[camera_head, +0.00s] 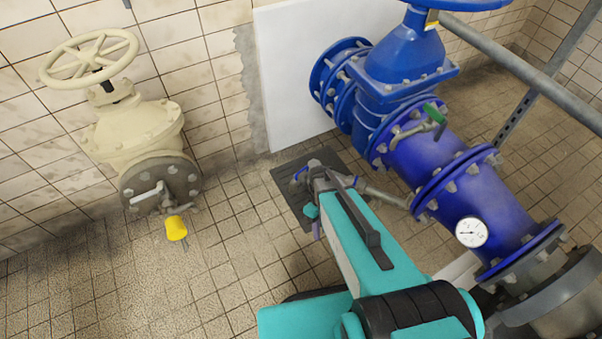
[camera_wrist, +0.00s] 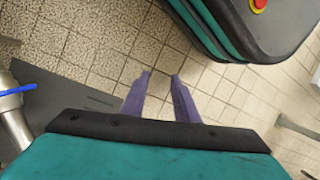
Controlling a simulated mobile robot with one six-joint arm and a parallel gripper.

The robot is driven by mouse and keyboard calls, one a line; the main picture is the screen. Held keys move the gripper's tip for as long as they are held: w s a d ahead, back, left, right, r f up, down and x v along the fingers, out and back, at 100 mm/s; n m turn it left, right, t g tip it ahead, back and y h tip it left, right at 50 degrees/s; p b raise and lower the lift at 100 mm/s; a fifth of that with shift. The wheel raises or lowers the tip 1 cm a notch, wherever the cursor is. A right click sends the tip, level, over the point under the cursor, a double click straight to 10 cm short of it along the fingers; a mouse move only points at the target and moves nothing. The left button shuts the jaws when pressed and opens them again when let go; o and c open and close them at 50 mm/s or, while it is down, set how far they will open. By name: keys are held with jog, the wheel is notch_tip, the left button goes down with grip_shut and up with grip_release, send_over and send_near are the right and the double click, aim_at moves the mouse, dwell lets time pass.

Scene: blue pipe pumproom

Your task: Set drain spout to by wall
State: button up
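A metal drain spout (camera_head: 382,194) branches from the lower side of the big blue pipe and reaches left over a dark floor plate. A small blue handle (camera_head: 299,173) shows near its far end. My teal arm hides part of it in the head view. In the wrist view the metal spout (camera_wrist: 15,122) and blue handle (camera_wrist: 17,90) are at the left edge, apart from my fingers. My gripper (camera_wrist: 160,75) has two purple fingers with an empty gap between them, pointing over floor tiles. In the head view the fingers are mostly hidden behind my arm.
The blue pipe (camera_head: 435,165) carries a gauge (camera_head: 471,232) and a green-handled tap (camera_head: 433,114). A cream valve (camera_head: 137,130) with a yellow-ended part (camera_head: 176,228) stands at left. A white panel (camera_head: 300,70) leans at the tiled wall. The floor between is clear.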

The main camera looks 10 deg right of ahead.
jog(key=w+f+n+t+b, duration=0.2)
jog(key=w+n+b, duration=0.75)
jog(key=w, duration=1.15)
notch_tip(320, 180, up, 5)
jog(key=n+t+b, duration=0.2)
jog(key=n+b, duration=0.6)
jog(key=b, duration=0.1)
send_over(302, 170)
jog(key=shift+a+r, duration=0.1)
jog(key=shift+r, duration=0.3)
jog(key=shift+f, duration=0.15)
notch_tip(302, 170, down, 14)
jog(key=b, duration=0.4)
jog(key=shift+w, duration=0.1)
jog(key=shift+r, duration=0.2)
jog(key=shift+c, duration=0.2)
grip_shut()
